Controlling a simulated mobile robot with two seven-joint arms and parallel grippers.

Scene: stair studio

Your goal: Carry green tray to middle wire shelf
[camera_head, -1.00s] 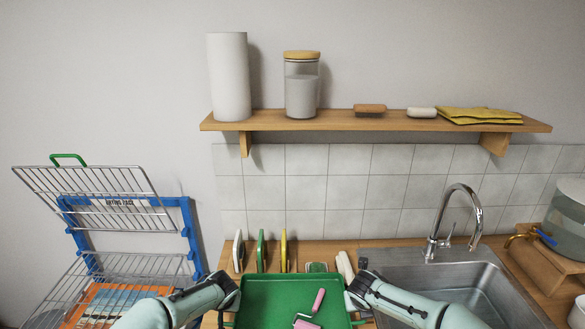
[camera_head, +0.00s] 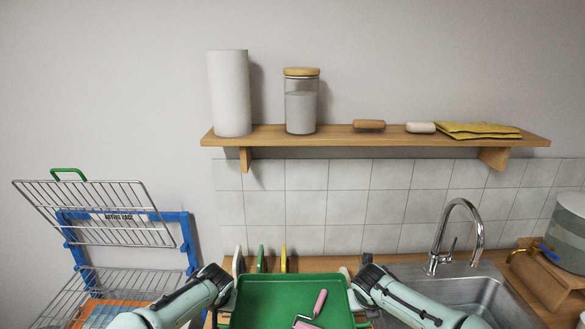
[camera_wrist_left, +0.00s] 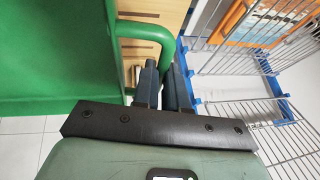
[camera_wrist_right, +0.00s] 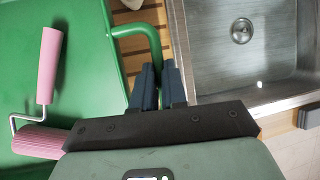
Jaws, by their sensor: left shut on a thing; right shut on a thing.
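The green tray (camera_head: 262,295) is level in front of me, with a pink-handled roller (camera_head: 311,308) lying in it. My left gripper (camera_head: 226,292) is shut on the tray's left handle; the left wrist view shows the green handle loop (camera_wrist_left: 150,30) running down to the fingers (camera_wrist_left: 163,85). My right gripper (camera_head: 356,290) is shut on the right handle (camera_wrist_right: 145,30). The blue-framed rack (camera_head: 187,245) stands at the left. Its upper wire shelf (camera_head: 90,212) is tilted and has a green handle; a lower wire shelf (camera_head: 118,283) is below it.
An orange item (camera_head: 100,312) lies low in the rack. Behind the tray are the wooden counter (camera_head: 320,264) and several upright boards. The sink (camera_head: 470,290) and faucet (camera_head: 440,225) are to the right. A wall shelf (camera_head: 360,140) holds a paper roll and a jar.

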